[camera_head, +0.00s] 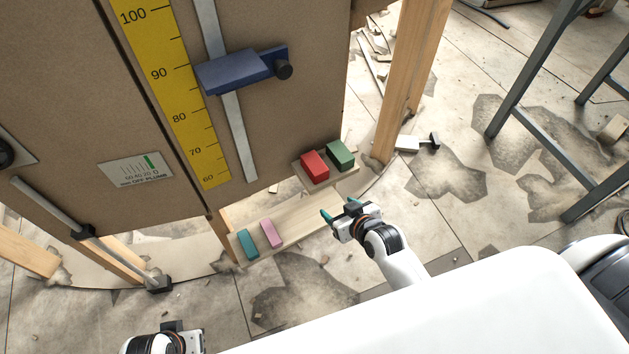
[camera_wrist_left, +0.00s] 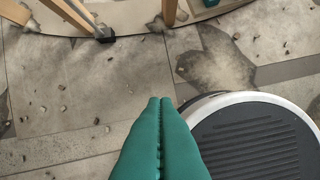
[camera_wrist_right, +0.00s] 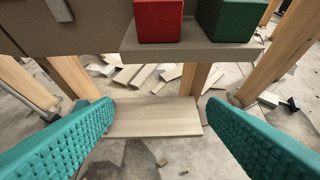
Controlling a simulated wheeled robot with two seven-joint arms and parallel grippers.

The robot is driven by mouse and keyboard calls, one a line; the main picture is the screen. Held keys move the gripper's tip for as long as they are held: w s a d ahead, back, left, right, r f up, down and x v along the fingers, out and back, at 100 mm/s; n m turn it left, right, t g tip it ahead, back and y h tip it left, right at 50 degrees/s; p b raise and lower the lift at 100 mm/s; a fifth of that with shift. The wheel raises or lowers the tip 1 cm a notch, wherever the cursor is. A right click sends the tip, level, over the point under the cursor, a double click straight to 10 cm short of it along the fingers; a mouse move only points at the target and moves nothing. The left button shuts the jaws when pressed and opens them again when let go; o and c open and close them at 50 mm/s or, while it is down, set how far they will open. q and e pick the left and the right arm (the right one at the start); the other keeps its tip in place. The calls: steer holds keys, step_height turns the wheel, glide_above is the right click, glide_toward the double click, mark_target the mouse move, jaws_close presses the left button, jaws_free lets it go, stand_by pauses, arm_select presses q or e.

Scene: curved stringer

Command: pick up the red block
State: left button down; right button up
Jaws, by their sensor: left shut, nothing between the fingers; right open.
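The red block (camera_head: 314,167) sits on a small raised wooden shelf (camera_head: 343,182) at the foot of the brown panel, left of the green block (camera_head: 340,155). In the right wrist view the red block (camera_wrist_right: 159,20) shows at the top, beyond the fingers. My right gripper (camera_head: 338,210) is open and empty, in front of the shelf and apart from the block; its teal fingers (camera_wrist_right: 160,135) stand wide apart in the right wrist view. My left gripper (camera_wrist_left: 160,105) is shut and empty over the floor, away from the blocks; its fingers are out of the head view.
A lower wooden board (camera_head: 300,222) carries a pink block (camera_head: 271,233) and a teal block (camera_head: 248,244) on its left part. The brown panel (camera_head: 300,80) with a blue slider (camera_head: 240,72) rises behind. A wooden post (camera_head: 404,75) stands right of the shelf.

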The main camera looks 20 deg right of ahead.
mark_target(315, 163)
arm_select(q)
steer(key=b+v, duration=0.3)
steer(key=v, duration=0.3)
arm_select(e)
step_height(315, 163, up, 8)
steer(key=w+t, duration=0.2)
steer(key=shift+t+y, duration=0.3)
steer(key=b+x, duration=0.1)
steer(key=x, duration=0.5)
steer(key=shift+w+b, duration=0.2)
steer(key=shift+b, duration=0.2)
steer(key=b+x, duration=0.2)
steer(key=x, duration=0.3)
steer(key=shift+w+a, duration=0.1)
steer(key=shift+w, duration=0.35)
arm_select(q)
steer(key=w+d+r+t+h, duration=0.1)
steer(key=w+d+r+t, duration=0.2)
steer(key=w+t, duration=0.4)
steer(key=w, duration=0.3)
steer(key=shift+w+d+r+t+h, duration=0.2)
steer(key=shift+r+t+h, duration=0.1)
steer(key=shift+h, duration=0.1)
arm_select(e)
steer(key=c, duration=1.1)
